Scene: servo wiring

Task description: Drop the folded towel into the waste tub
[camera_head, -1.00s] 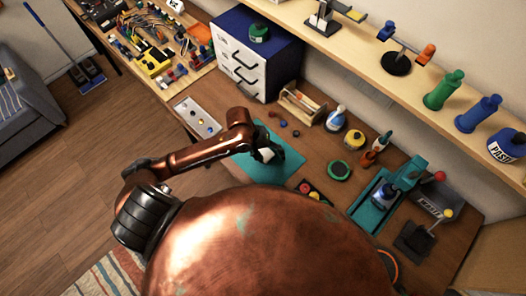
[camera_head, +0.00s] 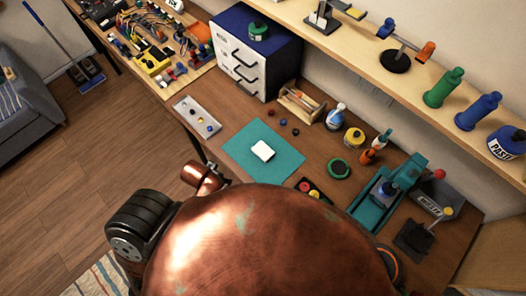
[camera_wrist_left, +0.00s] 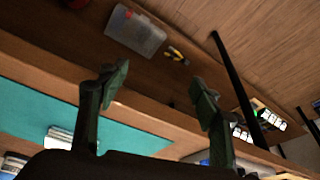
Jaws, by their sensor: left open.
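The folded towel (camera_head: 262,151) is a small white block lying on the teal mat (camera_head: 283,166) on the bench. A white layered piece on the mat in the left wrist view (camera_wrist_left: 60,138) looks like the same towel. My left gripper (camera_wrist_left: 157,90) is open and empty, its two green-grey fingers spread, with the mat off to the left. In the head view it is hidden behind my copper body. A dark grey box with a white label (camera_head: 436,190) stands at the right of the bench; I cannot tell whether it is the waste tub. My right gripper is not in view.
A pale tray (camera_head: 197,117) lies left of the mat, and a drawer cabinet (camera_head: 240,62) stands behind. Bottles and a teal press (camera_head: 375,205) are at right. The left wrist view shows a clear box (camera_wrist_left: 135,30) and a dark post (camera_wrist_left: 238,90).

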